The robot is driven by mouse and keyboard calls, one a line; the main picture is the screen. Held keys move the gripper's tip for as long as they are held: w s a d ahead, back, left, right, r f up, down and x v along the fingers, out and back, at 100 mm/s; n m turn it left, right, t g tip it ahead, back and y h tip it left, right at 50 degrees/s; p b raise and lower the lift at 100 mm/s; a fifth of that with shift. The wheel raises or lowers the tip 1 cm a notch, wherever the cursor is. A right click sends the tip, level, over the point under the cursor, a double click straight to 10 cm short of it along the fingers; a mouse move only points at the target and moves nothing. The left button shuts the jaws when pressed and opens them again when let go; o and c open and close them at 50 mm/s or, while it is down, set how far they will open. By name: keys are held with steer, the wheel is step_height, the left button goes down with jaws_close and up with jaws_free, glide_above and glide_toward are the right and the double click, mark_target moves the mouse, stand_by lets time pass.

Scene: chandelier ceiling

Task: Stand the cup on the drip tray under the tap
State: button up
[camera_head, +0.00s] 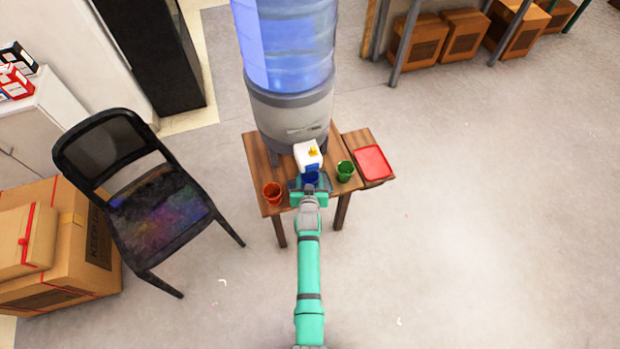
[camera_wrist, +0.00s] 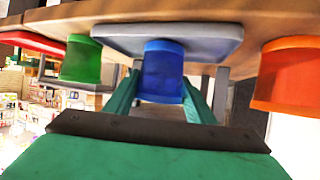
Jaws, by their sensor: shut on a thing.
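A blue cup (camera_head: 311,178) is between the fingers of my gripper (camera_head: 309,187), at the front of the small wooden table. In the wrist view, which is upside down, the fingers close on both sides of the blue cup (camera_wrist: 163,72). The grey drip tray (camera_wrist: 215,40) is right at the cup's base; I cannot tell if they touch. The cup looks upright. A white dispenser block (camera_head: 306,154) with a yellow part on top and a blue front stands just behind the cup. The tap's outlet is hidden from above.
An orange cup (camera_head: 272,192) stands left of the drip tray and a green cup (camera_head: 345,171) right of it. A red tray (camera_head: 373,162) lies on the table's right extension. A large water bottle (camera_head: 287,45) on a grey base rises behind. A black chair (camera_head: 155,200) stands left.

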steer(key=shift+f, duration=0.1)
steer(key=o, duration=1)
steer(key=shift+o, duration=0.2)
steer(key=s+r, duration=0.4)
steer(key=s, duration=0.7)
steer(key=s+r+t, duration=0.1)
steer(key=s+r, duration=0.2)
steer(key=s, duration=0.9)
steer(key=s+r, duration=0.4)
steer(key=s, duration=0.7)
steer(key=s+r+t, duration=0.1)
steer(key=s+r, duration=1.3)
steer(key=shift+r+t, duration=0.3)
